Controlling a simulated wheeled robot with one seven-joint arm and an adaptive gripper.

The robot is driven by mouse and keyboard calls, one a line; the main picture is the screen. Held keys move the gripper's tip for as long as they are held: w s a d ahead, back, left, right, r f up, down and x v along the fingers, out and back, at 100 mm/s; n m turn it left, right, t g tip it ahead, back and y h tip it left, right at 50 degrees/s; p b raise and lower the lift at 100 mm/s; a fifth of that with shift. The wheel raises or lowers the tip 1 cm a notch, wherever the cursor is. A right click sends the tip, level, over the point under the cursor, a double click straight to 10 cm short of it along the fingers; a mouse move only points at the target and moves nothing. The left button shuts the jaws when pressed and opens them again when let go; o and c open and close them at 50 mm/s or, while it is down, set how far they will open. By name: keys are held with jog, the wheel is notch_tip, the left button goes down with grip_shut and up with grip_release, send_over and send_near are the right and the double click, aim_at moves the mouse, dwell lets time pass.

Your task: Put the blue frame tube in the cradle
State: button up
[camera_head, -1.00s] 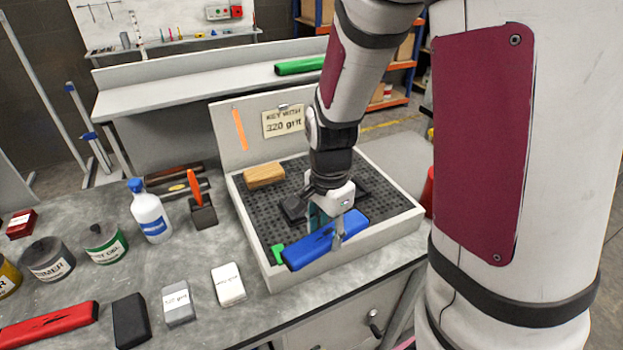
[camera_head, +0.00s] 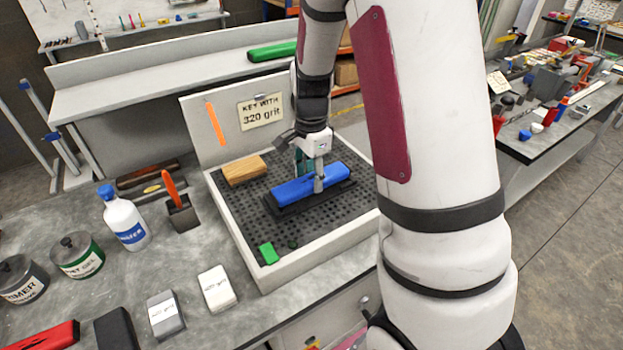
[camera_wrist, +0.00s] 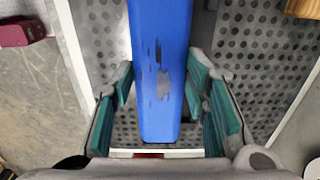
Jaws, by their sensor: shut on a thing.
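The blue frame tube (camera_head: 337,175) lies lengthwise over the black cradle (camera_head: 305,206) on the perforated bed of the tray. It looks level and low, but whether it rests fully on the cradle or is just above it I cannot tell. My gripper (camera_head: 312,182) is shut on the tube near its middle, from above. In the wrist view the tube (camera_wrist: 163,60), with dark scuffs on its top, runs between the teal-padded fingers of my gripper (camera_wrist: 165,95). Most of the cradle is hidden under the tube.
The tray (camera_head: 268,282) has a raised rim. A wooden block (camera_head: 243,169) and a green piece (camera_head: 268,253) lie on its bed. A white bottle (camera_head: 124,217), cans and sanding blocks (camera_head: 217,289) stand left of it. A back panel carries a sign (camera_head: 261,111).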

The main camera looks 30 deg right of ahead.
aim_at(312, 180)
jog(key=shift+w+d+f, duration=0.1)
jog(key=shift+w+d, duration=0.55)
jog(key=shift+w, duration=0.3)
jog(key=shift+w+d+f, duration=0.1)
jog(key=shift+f, duration=0.3)
jog(key=shift+f+p, duration=0.45)
jog(key=shift+f, duration=0.9)
jog(key=shift+f, duration=0.1)
jog(key=o, duration=1.3)
jog(key=shift+f, duration=0.1)
